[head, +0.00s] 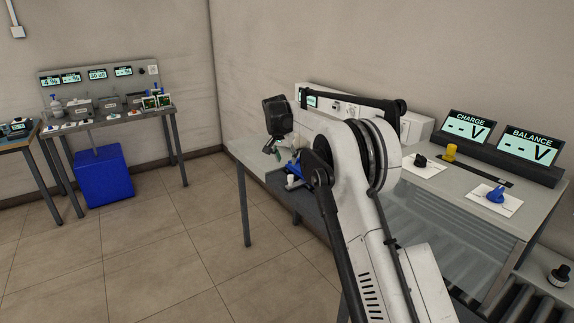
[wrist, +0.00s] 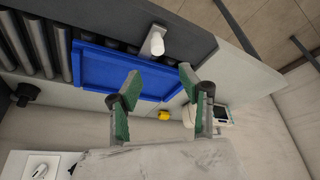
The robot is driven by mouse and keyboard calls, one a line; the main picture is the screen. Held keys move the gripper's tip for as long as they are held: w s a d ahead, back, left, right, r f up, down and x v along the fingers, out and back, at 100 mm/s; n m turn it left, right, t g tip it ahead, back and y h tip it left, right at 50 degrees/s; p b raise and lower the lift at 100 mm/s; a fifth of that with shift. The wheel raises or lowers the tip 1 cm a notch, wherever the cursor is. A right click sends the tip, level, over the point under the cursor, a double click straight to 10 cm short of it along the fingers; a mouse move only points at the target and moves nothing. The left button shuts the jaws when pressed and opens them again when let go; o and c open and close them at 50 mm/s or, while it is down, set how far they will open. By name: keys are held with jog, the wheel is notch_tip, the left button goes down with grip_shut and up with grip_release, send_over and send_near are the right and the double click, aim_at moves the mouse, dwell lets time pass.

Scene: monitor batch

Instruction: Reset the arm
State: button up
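My white arm (head: 352,180) rises from the bottom of the head view and bends over the bench at the elbow. A blue tray (wrist: 95,72) lies beyond the fingers, beside rollers. I cannot tell the fingers' exact height above it.
A second bench (head: 120,122) with a blue bin (head: 103,176) stands back left. The floor between is clear.

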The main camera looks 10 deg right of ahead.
jog(key=shift+s+r, duration=0.1)
jog(key=shift+r, duration=0.15)
jog(key=s+d+r+n, duration=0.1)
jog(key=s+r, duration=0.5)
jog(key=s, duration=0.3)
jog(key=s+d+r+n+t+y, duration=0.1)
jog(key=s+r, duration=0.4)
jog(key=s, duration=0.5)
jog(key=s+r+n, duration=0.1)
jog(key=s+r, duration=0.5)
jog(key=s, duration=0.3)
jog(key=s+f+n, duration=0.1)
jog(key=s+f, duration=0.2)
jog(key=s, duration=0.8)
jog(key=s+f+n+t, duration=0.1)
jog(key=s+f, duration=0.3)
jog(key=s, duration=0.7)
jog(key=s+f+n+t+y, duration=0.1)
jog(key=s+f, duration=0.3)
jog(key=s, duration=0.7)
jog(key=shift+d, duration=0.35)
